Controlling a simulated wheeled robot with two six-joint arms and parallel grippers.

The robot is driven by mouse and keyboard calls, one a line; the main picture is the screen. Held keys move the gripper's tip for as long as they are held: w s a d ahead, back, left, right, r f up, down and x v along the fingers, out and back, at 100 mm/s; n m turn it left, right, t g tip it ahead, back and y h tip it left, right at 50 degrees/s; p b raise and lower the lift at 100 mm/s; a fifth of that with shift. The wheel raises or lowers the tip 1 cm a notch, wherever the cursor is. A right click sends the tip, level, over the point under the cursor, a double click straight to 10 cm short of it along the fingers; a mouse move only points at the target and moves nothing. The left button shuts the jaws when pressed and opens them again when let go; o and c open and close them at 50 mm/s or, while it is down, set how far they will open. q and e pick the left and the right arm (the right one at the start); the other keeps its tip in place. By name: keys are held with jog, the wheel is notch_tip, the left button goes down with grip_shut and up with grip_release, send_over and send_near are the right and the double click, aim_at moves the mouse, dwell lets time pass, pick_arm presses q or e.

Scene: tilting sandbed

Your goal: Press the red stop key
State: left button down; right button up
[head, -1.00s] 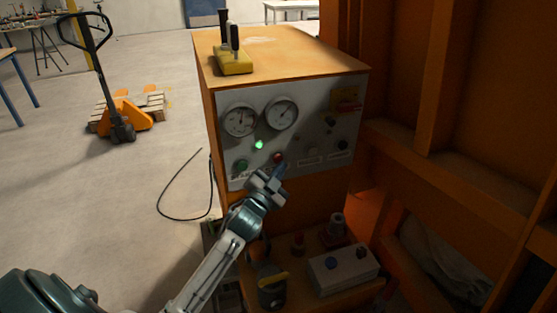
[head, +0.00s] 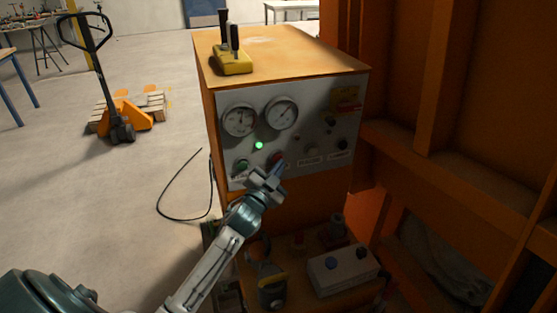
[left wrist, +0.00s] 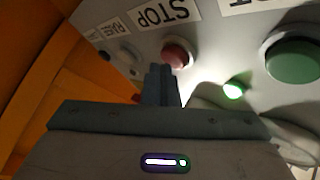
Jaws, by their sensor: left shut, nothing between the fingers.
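The red stop key (head: 277,158) is a round red button low on the grey control panel (head: 318,110). In the left wrist view the red key (left wrist: 178,54) sits beside a "STOP" label (left wrist: 166,12). My left gripper (head: 280,168) is shut and empty, its fingertips in front of the panel at the key's lower edge. In the left wrist view my left gripper (left wrist: 160,72) points at the panel and its tips overlap the near edge of the key. I cannot tell whether they touch it. My right gripper is not in view.
A green button (head: 241,165) and a lit green lamp (head: 259,145) are left of the key. Two gauges (head: 240,119) are above. A low shelf with a grey switch box (head: 343,272) lies below. Orange steel framework (head: 440,90) closes the right side. Open floor lies left.

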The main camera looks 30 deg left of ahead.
pick_arm(q)
jog(key=shift+w+a, duration=0.3)
dwell(0.5)
dwell(0.4)
jog(key=shift+s+d, duration=0.6)
jog(key=shift+d, duration=0.05)
jog(key=s+d, duration=0.1)
jog(key=d, duration=0.1)
jog(key=s+d+p, duration=0.1)
jog(key=s, duration=0.1)
jog(key=shift+s+d+p, duration=0.2)
jog(key=shift+d+p, duration=0.1)
jog(key=shift+d, duration=0.1)
dwell(0.4)
